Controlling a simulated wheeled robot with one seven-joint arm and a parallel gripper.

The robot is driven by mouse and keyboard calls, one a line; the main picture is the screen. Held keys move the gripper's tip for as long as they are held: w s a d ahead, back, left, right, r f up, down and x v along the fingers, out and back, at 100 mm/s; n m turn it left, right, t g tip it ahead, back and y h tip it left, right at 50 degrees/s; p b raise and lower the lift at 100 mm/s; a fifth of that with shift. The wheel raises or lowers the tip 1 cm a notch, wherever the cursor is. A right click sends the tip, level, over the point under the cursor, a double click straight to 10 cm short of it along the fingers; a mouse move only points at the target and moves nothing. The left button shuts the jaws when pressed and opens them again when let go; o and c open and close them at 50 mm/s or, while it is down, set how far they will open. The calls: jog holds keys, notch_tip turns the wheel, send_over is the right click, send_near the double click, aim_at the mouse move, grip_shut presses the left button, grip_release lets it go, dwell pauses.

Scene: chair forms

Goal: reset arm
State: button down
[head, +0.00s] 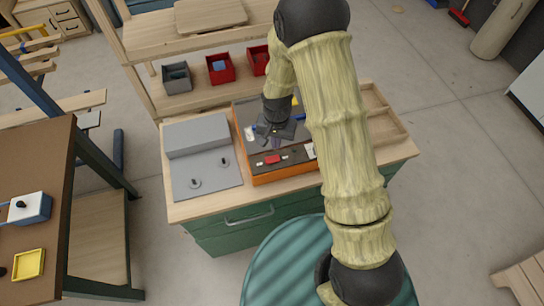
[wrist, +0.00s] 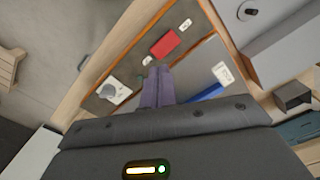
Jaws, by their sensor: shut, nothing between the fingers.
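My arm reaches over the workbench (head: 290,195) in the head view. My gripper (head: 275,142) hangs above an orange-sided box (head: 268,177) with a dark top. In the wrist view the purple fingers of my gripper (wrist: 157,72) are together with nothing between them. They point at the dark surface of the box (wrist: 145,70), and the gap to it is hard to judge. A red block (wrist: 166,44) lies just beyond the fingertips. A white label (wrist: 222,73) and a blue bar (wrist: 206,93) are to their right. A white piece (wrist: 115,91) is to their left.
A grey box (head: 196,136) and a grey panel with knobs (head: 207,179) stand left of the orange box. A shelf with grey (head: 177,77) and red bins (head: 219,68) rises behind. A wooden tray (head: 386,118) is at right. A brown table (head: 45,165) is far left.

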dwell(0.4)
jog(key=s+d+r+n+t, duration=0.1)
jog(key=s+d+r, duration=0.5)
jog(key=r, duration=0.3)
jog(key=s+d+r+n+t, duration=0.1)
jog(key=s+d+r, duration=0.5)
jog(key=r, duration=0.3)
jog(key=shift+s+d+r+n+t, duration=0.15)
jog(key=shift+s+d+n+t, duration=0.2)
jog(key=shift+d, duration=0.45)
jog(key=shift+w, duration=0.2)
